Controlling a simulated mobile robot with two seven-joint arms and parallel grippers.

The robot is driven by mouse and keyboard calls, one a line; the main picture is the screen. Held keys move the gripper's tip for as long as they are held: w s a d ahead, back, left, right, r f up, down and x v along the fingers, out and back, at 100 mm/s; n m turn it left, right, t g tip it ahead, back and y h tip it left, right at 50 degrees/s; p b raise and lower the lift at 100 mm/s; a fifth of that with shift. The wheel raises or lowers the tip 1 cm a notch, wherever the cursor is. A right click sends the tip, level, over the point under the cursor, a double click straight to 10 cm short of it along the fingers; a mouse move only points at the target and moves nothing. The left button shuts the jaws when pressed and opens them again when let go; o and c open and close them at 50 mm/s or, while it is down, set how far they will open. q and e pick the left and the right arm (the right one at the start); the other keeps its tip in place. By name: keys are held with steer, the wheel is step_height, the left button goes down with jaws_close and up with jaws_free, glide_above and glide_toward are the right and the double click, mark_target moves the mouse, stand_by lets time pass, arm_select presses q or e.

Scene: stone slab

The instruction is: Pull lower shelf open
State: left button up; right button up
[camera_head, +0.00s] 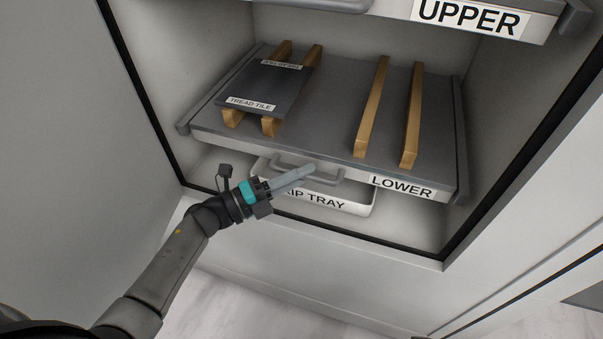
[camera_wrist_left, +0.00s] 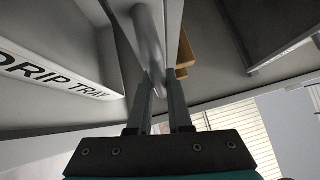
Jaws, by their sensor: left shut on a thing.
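The lower shelf (camera_head: 340,98) is a dark grey slab with a pale front edge labelled LOWER, inside the cabinet. A grey bar handle (camera_head: 285,165) is fixed on its front edge. My left gripper (camera_head: 309,170) reaches up from the lower left and is shut on this handle. In the left wrist view the two fingers (camera_wrist_left: 160,95) meet the round handle bar (camera_wrist_left: 150,42). The fingertips partly hide the handle. My right gripper is not in view.
A dark tread tile (camera_head: 268,88) lies on two wooden bars at the shelf's left; two more bars (camera_head: 372,108) lie at the right. A white drip tray (camera_head: 356,210) sits beneath the shelf. The upper shelf (camera_head: 400,10) is above. Cabinet walls flank both sides.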

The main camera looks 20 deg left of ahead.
arm_select(q)
jaws_close()
stand_by(0.8)
steer(key=shift+s, duration=0.1)
